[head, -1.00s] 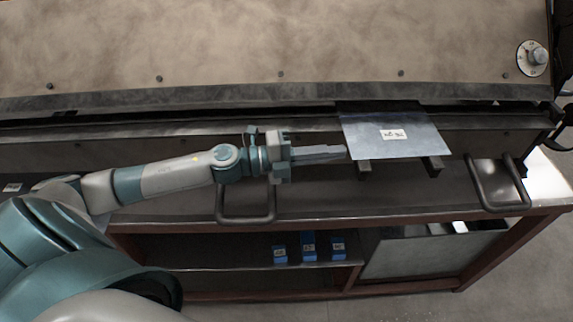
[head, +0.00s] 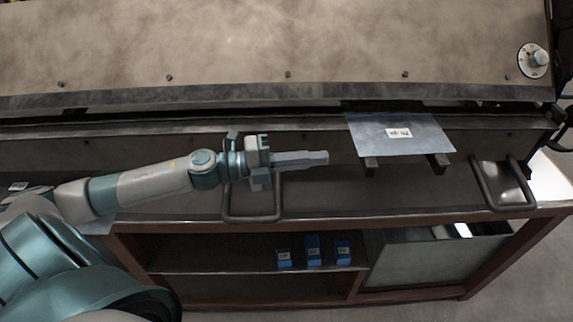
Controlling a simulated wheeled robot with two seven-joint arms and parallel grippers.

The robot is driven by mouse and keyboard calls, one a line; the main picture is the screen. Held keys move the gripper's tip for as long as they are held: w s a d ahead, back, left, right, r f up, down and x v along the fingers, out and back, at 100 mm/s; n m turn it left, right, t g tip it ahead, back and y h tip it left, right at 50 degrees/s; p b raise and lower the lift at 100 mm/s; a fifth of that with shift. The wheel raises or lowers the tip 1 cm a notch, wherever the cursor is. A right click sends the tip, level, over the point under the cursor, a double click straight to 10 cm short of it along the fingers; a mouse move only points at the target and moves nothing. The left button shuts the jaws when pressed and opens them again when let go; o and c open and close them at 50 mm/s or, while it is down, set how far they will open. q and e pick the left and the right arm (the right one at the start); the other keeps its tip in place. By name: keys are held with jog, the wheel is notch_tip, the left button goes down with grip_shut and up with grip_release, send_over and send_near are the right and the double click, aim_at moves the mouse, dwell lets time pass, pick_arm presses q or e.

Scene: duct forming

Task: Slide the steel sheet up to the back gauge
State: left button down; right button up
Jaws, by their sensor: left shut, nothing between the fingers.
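The steel sheet (head: 400,143) is a flat, shiny grey plate with a small white label on it. It rests on two dark support arms (head: 437,163) at the front of the machine, and its far edge reaches into the dark slot under the upper beam. The back gauge is not visible; the beam hides whatever lies behind the slot. My left gripper (head: 326,158) is shut and empty, to the left of the sheet with a gap between its fingertips and the sheet's left edge. My right gripper is not in view.
The bending machine's wide upper beam (head: 250,45) fills the back, with a dial (head: 532,60) at its right. Two bent handles (head: 252,215) (head: 503,185) stick out in front. Below are a shelf with several small blue boxes (head: 313,250) and a grey bin (head: 430,260).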

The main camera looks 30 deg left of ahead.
pick_arm(q)
jog(key=shift+b+v, duration=1.3)
jog(key=shift+v, duration=1.65)
jog(key=shift+f, duration=0.1)
